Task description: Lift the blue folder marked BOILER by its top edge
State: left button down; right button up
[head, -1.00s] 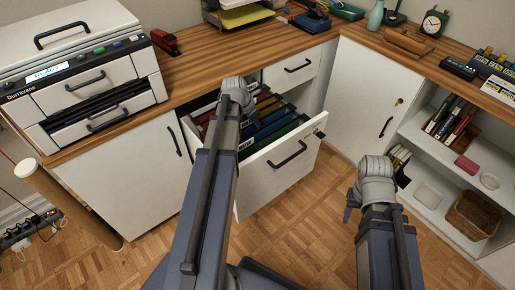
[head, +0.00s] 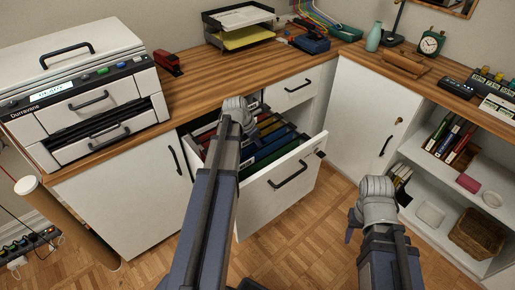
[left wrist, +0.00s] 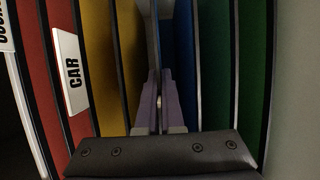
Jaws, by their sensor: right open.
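The open drawer (head: 290,180) holds a row of coloured hanging folders. I cannot read BOILER on either. In the head view my left arm hides part of the drawer. My right gripper (head: 354,222) is open and empty, in front of the cabinet, away from the folders.
A white CAR tab (left wrist: 70,70) sits on the red folder. A printer (head: 85,90) and paper trays (head: 240,22) are on the worktop.

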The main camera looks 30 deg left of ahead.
notch_tip(320, 180, up, 28)
jog(key=p, duration=2.7)
jog(key=shift+p, duration=0.4)
notch_tip(320, 180, up, 5)
jog(key=p, duration=0.5)
